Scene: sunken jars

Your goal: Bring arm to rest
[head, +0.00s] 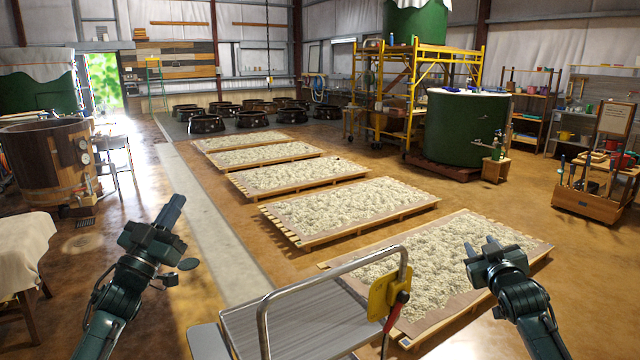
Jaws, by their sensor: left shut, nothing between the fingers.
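My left gripper (173,208) is raised on the left side of the head view, above the floor. Its fingers are together and hold nothing. My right gripper (481,246) is raised on the right side, in front of the nearest pallet in the picture. Its two fingertips show apart, with nothing seen between them. Both arms come up from the bottom of the picture, with the grippers away from any object as far as I can see.
A cart with a metal rail (335,266) stands between my arms. Several pallets of pale material (350,207) lie in a row beyond it. A cloth-covered table (20,250) is at left, a wooden tub (45,160) behind. Clear floor (215,235) runs along the left.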

